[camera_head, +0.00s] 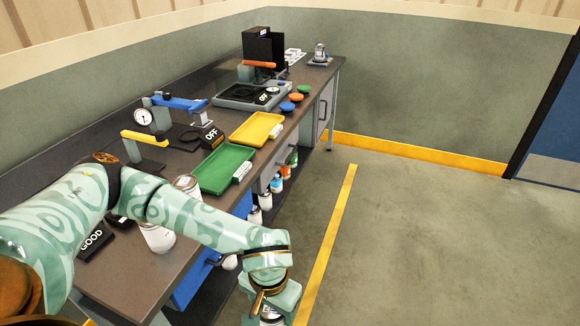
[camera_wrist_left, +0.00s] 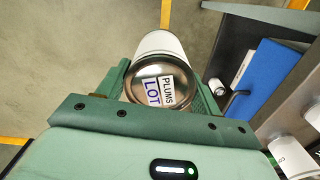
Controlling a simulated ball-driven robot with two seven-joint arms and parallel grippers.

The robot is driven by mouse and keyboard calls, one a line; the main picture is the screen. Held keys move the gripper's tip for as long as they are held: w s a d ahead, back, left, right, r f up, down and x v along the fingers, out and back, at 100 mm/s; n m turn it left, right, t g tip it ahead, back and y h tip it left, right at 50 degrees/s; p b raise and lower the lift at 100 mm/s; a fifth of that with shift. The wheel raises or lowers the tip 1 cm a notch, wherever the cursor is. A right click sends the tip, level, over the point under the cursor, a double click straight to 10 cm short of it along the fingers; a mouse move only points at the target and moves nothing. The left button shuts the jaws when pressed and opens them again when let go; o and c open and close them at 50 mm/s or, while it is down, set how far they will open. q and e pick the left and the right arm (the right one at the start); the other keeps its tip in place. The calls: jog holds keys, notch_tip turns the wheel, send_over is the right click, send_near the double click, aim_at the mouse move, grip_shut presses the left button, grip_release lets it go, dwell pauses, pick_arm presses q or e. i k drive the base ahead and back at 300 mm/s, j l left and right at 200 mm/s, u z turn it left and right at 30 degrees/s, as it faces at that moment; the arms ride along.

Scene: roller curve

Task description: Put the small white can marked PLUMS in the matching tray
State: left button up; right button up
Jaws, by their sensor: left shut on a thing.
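A white can (camera_wrist_left: 160,45) with a metal lid marked PLUMS and LOT is between the fingers of my left gripper (camera_wrist_left: 163,84) in the left wrist view. The gripper is shut on it. In the head view my left gripper (camera_head: 272,302) is low at the bottom, out over the floor in front of the bench, with part of the can (camera_head: 271,317) showing under it. A green tray (camera_head: 222,170) and a yellow tray (camera_head: 257,129) lie on the bench, each with a small white label too small to read. My right gripper is not in view.
White cans (camera_head: 157,238) stand on the near bench (camera_head: 130,275), partly behind my left arm. Gauge stands, a black OFF box (camera_head: 212,137) and a GOOD sign (camera_head: 96,240) are nearby. Blue, orange and green buttons line the front edge. Floor right of the bench is clear.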

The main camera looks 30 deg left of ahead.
aim_at(212, 179)
jog(key=i+u, duration=0.4)
jog(key=i+l+u, duration=0.2)
jog(key=u, duration=0.25)
jog(key=i+l+u, duration=0.6)
jog(key=u, duration=0.2)
jog(key=i+l+u, duration=0.15)
jog(key=l+u, duration=0.3)
